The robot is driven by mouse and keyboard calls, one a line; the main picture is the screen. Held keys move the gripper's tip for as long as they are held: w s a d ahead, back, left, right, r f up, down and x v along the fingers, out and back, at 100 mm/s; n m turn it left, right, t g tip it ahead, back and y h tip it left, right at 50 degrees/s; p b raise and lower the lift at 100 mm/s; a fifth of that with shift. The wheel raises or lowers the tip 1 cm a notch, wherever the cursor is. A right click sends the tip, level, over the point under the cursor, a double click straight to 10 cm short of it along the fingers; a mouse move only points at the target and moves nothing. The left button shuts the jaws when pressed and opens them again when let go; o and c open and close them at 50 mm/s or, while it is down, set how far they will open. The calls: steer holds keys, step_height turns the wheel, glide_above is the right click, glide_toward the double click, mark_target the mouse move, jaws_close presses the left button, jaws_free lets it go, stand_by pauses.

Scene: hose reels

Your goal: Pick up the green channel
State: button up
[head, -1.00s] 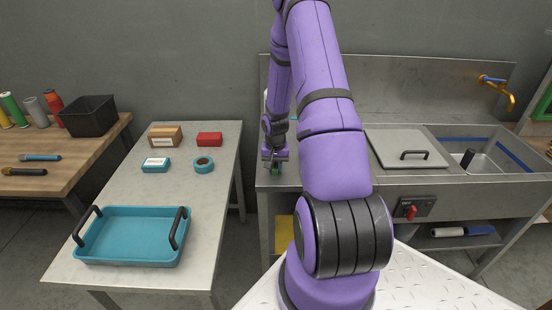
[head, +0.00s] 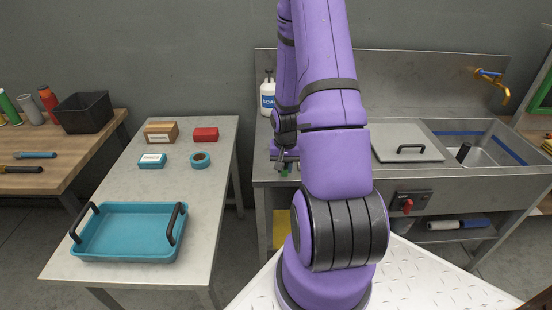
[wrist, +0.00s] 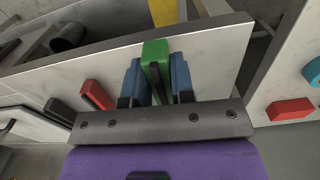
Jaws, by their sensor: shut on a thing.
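The green channel (wrist: 154,58) is a green bar with a dark groove, upright between the two blue fingers of my gripper (wrist: 156,82) in the wrist view. The fingers are shut on its sides. In the head view my gripper (head: 285,163) is low over the left end of the steel sink counter (head: 263,172), and only a small bit of green shows below it. My arm hides much of this area. I cannot tell whether the channel touches the counter.
In the wrist view a red piece (wrist: 96,95) and a dark piece (wrist: 60,110) lie left of the channel. A soap bottle (head: 268,97) stands behind my gripper. The left table holds a blue tray (head: 128,256), a tape roll (head: 200,160) and small boxes.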

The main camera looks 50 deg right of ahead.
steer(key=s+a, duration=0.2)
steer(key=s, duration=0.4)
step_height(320, 180, up, 8)
steer(key=shift+s+a+f, duration=0.15)
steer(key=shift+s+a, duration=0.05)
steer(key=shift+a, duration=0.1)
stand_by(0.4)
